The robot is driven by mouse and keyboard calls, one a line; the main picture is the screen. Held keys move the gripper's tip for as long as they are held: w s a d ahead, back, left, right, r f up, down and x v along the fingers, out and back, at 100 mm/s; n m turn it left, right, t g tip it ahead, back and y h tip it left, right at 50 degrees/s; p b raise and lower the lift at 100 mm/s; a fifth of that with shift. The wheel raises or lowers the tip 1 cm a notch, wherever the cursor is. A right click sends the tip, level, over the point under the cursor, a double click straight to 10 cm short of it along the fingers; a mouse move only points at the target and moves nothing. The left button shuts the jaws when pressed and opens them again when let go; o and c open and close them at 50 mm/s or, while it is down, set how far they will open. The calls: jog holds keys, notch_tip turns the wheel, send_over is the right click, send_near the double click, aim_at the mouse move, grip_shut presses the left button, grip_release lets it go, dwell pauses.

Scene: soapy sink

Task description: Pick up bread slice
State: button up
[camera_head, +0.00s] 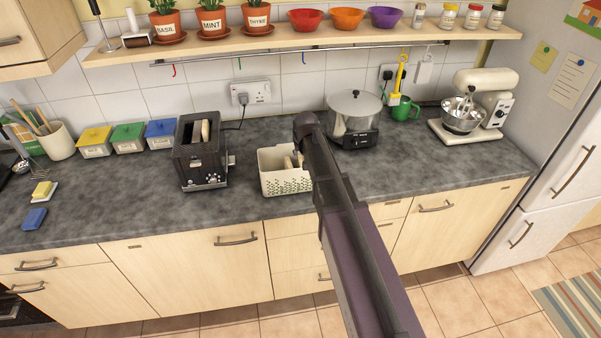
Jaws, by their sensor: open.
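A pale tan bread slice (205,130) stands upright in a slot of the black toaster (203,170), with its top edge showing above the slot. A white basket (287,182) with a green leaf pattern stands to the right of the toaster. Pale tan pieces (289,162) that look like bread show inside it, partly hidden by my arm. My dark arm rises from the lower right and ends over the counter behind the basket. My gripper's fingers cannot be made out.
A steel pot on a black base (354,115) and a cream mixer (478,105) stand to the right. Yellow (95,141), green (128,137) and blue (160,133) boxes stand left of the toaster. A shelf (240,43) with pots hangs above. The counter front is mostly clear.

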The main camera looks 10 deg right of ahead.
aim_at(301, 160)
jog(key=shift+f, duration=0.15)
jog(key=shift+b+x, duration=2.4)
jog(key=shift+x, duration=0.05)
grip_shut()
